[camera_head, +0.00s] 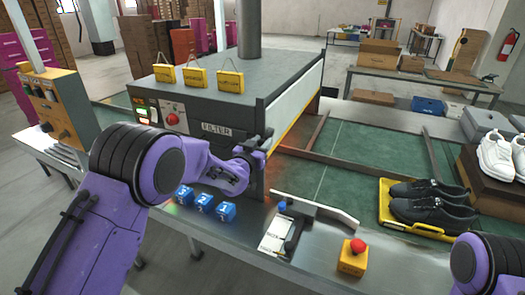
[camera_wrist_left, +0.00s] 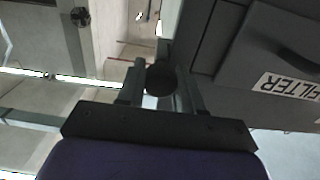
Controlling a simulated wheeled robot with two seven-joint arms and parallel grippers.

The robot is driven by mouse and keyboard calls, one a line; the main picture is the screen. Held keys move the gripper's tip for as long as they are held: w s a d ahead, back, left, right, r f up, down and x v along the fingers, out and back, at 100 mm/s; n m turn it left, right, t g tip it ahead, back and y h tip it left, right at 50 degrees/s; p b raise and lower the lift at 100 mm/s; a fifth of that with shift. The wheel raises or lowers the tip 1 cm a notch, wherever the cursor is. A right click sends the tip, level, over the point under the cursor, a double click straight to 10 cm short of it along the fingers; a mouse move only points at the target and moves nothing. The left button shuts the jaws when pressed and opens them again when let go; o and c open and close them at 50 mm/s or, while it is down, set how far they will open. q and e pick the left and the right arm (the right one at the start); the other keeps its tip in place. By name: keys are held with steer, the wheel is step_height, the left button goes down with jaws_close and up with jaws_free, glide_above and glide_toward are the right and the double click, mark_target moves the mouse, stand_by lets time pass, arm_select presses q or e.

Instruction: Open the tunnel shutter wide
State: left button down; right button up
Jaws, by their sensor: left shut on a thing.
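The tunnel is a large grey box (camera_head: 225,85) with a control panel at its front left. A pale panel (camera_head: 296,100) with a yellow lower edge covers much of its right side and looks like the shutter. My left gripper (camera_head: 257,142) is at the near right corner of the tunnel. In the left wrist view its fingers are shut around a dark round knob or bar end (camera_wrist_left: 160,79). What the knob joins is hidden. My right gripper is out of view; only part of that arm shows.
A yellow tray (camera_head: 390,222) with black shoes (camera_head: 432,201) lies on the green belt (camera_head: 360,160) at right. A red-topped button box (camera_head: 352,257), a card holder (camera_head: 278,236) and several blue blocks (camera_head: 204,201) stand along the front edge. A FILTER drawer (camera_wrist_left: 270,60) is beside the left gripper.

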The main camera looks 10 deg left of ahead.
arm_select(q)
steer(key=shift+r, duration=0.55)
steer(key=c, duration=0.8)
jaws_free()
steer(key=shift+o, duration=0.2)
steer(key=shift+f, duration=0.1)
steer(key=shift+s, duration=0.25)
steer(key=s+a+b, duration=0.2)
steer(key=s+b, duration=0.1)
steer(key=s, duration=0.7)
